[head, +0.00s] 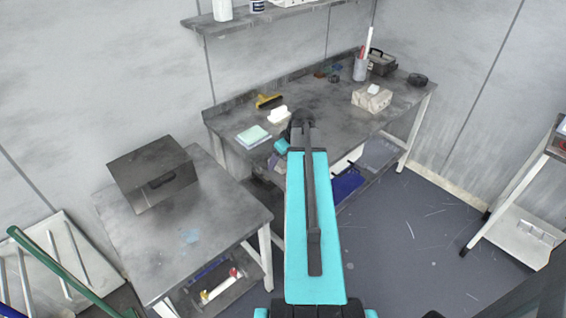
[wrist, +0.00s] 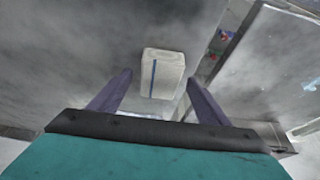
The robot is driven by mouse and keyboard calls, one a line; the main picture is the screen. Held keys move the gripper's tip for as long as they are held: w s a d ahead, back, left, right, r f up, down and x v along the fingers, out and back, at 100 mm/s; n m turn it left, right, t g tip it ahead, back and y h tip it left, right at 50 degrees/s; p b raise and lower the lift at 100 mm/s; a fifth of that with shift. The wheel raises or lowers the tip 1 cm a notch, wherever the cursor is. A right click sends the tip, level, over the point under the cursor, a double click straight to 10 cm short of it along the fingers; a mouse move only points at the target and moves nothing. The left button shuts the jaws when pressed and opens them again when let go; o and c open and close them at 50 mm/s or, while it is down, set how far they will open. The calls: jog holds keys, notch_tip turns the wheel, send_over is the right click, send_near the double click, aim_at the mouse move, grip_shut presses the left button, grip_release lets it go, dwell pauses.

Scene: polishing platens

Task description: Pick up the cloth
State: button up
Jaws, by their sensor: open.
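In the head view my gripper (head: 272,162) is by the bench's front left end, partly hidden by my arm. I cannot match the striped block surely to anything in the head view. A mint-green flat stack (head: 253,136) lies left of my gripper.
The long bench (head: 325,108) also bears a white item (head: 278,115), a yellow-handled brush (head: 268,101), a pale box (head: 371,100) and a cup of tools (head: 360,69). A lower table (head: 225,215) with a dark metal box (head: 153,175) stands left.

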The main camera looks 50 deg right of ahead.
aim_at(283, 162)
jog(key=shift+c, duration=0.4)
jog(key=c, duration=1.1)
jog(key=shift+o, duration=0.2)
jog(key=shift+r, duration=0.15)
jog(key=shift+r+b, duration=0.55)
jog(key=shift+r, duration=0.85)
jog(key=shift+s+d+r, duration=0.1)
jog(key=shift+s+r, duration=0.1)
jog(key=shift+s, duration=0.1)
jog(key=s+d+b, duration=0.1)
jog(key=s+d, duration=0.1)
jog(key=s, duration=0.5)
jog(key=s+d+r+b, duration=0.1)
jog(key=s+d+b, duration=0.1)
jog(key=s, duration=0.5)
jog(key=shift+s+d+r, duration=0.2)
jog(key=shift+d+r, duration=0.05)
jog(key=shift+d, duration=0.45)
